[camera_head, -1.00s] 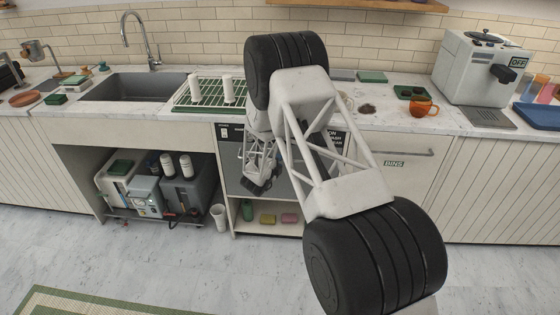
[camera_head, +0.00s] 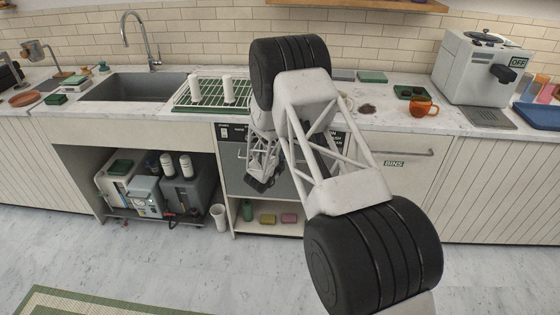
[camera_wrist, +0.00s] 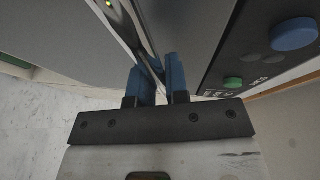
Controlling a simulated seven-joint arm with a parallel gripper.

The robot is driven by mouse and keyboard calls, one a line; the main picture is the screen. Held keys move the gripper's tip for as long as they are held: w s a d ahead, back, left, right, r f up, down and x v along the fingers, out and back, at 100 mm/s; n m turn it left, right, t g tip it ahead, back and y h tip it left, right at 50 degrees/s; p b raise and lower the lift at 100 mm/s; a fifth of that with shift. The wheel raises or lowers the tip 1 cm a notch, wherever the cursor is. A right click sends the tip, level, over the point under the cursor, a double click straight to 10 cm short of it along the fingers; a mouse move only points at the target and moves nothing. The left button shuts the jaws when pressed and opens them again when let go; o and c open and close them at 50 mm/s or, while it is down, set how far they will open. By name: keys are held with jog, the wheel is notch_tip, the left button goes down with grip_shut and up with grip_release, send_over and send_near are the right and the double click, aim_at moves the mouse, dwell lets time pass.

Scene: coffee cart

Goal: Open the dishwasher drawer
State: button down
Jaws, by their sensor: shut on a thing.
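The dishwasher drawer (camera_head: 233,178) is a grey front under the counter, right of the open sink bay, below a dark control strip (camera_head: 232,133). My arm hides much of its right side. In the wrist view, my gripper (camera_wrist: 158,78) has blue fingers on either side of a thin metal handle bar (camera_wrist: 155,66) and is shut on it. A grey panel (camera_wrist: 75,35) lies to the left, and the dark strip with a blue and a green button (camera_wrist: 233,82) is to the right. In the head view, the gripper (camera_head: 258,184) is small and dark against the front. I cannot tell whether the drawer is open at all.
An open shelf (camera_head: 262,228) with sponges and a green bottle lies below the drawer. A white cup (camera_head: 219,216) stands on the floor to its left. The bins cabinet (camera_head: 405,190) is to the right. A green drying rack (camera_head: 205,95) stands on the counter.

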jog(key=shift+s, duration=0.15)
jog(key=s, duration=3.8)
jog(key=shift+a, duration=0.1)
jog(key=c, duration=1.1)
grip_release()
jog(key=shift+c, duration=0.2)
jog(key=shift+s, duration=0.15)
jog(key=v, duration=0.7)
jog(key=shift+s, duration=0.2)
jog(key=shift+a+r, duration=0.1)
